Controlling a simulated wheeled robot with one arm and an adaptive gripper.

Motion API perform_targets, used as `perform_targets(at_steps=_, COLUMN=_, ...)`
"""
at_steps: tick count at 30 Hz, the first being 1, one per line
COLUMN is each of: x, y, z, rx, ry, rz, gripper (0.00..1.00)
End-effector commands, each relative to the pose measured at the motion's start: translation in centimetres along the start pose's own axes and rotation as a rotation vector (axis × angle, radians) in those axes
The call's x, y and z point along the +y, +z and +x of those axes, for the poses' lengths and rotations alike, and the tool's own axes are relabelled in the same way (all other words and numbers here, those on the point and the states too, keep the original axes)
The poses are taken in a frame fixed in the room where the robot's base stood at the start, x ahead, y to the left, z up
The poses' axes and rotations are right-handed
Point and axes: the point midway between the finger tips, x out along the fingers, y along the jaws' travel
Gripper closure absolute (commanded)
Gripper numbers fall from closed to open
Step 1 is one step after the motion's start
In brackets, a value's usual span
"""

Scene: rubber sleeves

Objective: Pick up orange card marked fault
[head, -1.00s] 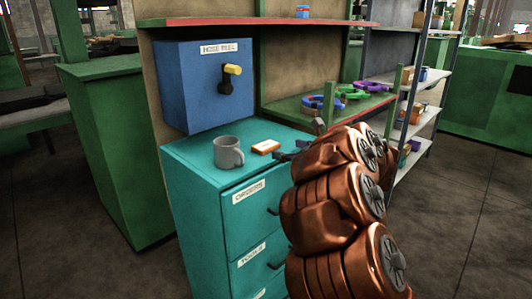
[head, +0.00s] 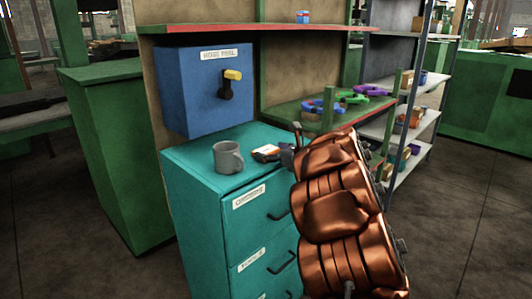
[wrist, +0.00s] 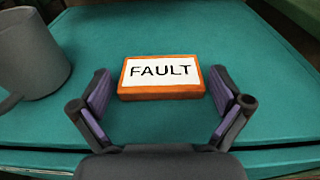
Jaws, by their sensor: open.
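The orange card (wrist: 161,94) with a white face reading FAULT lies flat on the teal cabinet top (wrist: 175,30). In the wrist view it sits just ahead of my gripper (wrist: 160,108), roughly centred between the two open fingers. The fingers have purple pads, and nothing is held between them. In the head view the card (head: 266,150) lies right of the grey mug, and my gripper (head: 287,153) is at its right side, partly covering it.
A grey mug (head: 228,157) stands on the cabinet left of the card; it also shows in the wrist view (wrist: 28,58). A blue hose reel box (head: 208,90) is above and behind. A green shelf (head: 330,113) with coloured clamps is behind my arm.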

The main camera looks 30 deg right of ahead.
Motion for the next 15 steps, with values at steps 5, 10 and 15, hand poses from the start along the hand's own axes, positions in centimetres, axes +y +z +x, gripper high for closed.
perform_targets(at_steps=5, x=-0.03, y=-0.03, z=-0.03, rx=0.0, ry=-0.001, rz=0.001, gripper=0.07)
perform_targets(at_steps=10, x=-0.04, y=-0.05, z=-0.04, rx=0.001, ry=-0.001, rz=0.001, gripper=0.25)
perform_targets(at_steps=15, x=-0.05, y=-0.07, z=-0.05, rx=0.001, ry=-0.001, rz=0.001, gripper=0.43)
